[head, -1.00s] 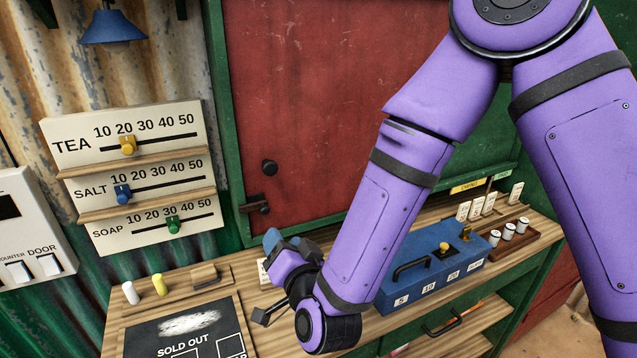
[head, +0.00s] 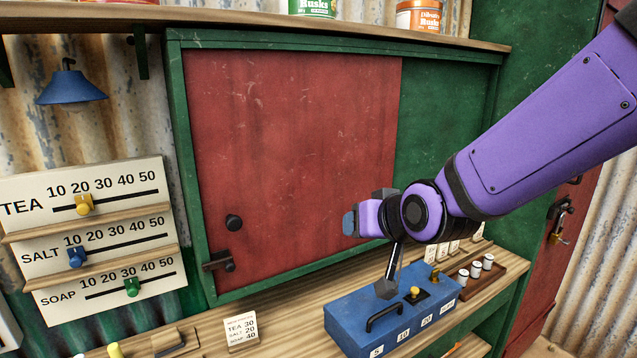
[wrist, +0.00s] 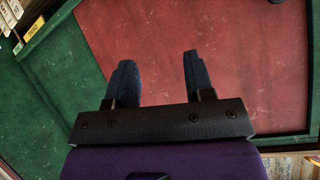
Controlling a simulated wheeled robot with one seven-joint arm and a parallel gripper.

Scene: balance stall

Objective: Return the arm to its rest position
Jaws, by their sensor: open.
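My purple arm comes in from the right in the head view. My gripper (head: 349,222) is in front of the red sliding panel (head: 300,130), above the counter and the blue box, and touches neither as far as I can see. In the wrist view my gripper (wrist: 158,80) shows two dark fingers spread apart with nothing between them. Behind them are the red panel and its green frame (wrist: 55,75).
A blue box (head: 345,305) with a black handle stands on the wooden counter (head: 275,318) below my arm. A price card (head: 240,330) and a tray of small rolls (head: 485,280) flank it. A slider board (head: 105,235) and blue lamp (head: 70,88) are at left.

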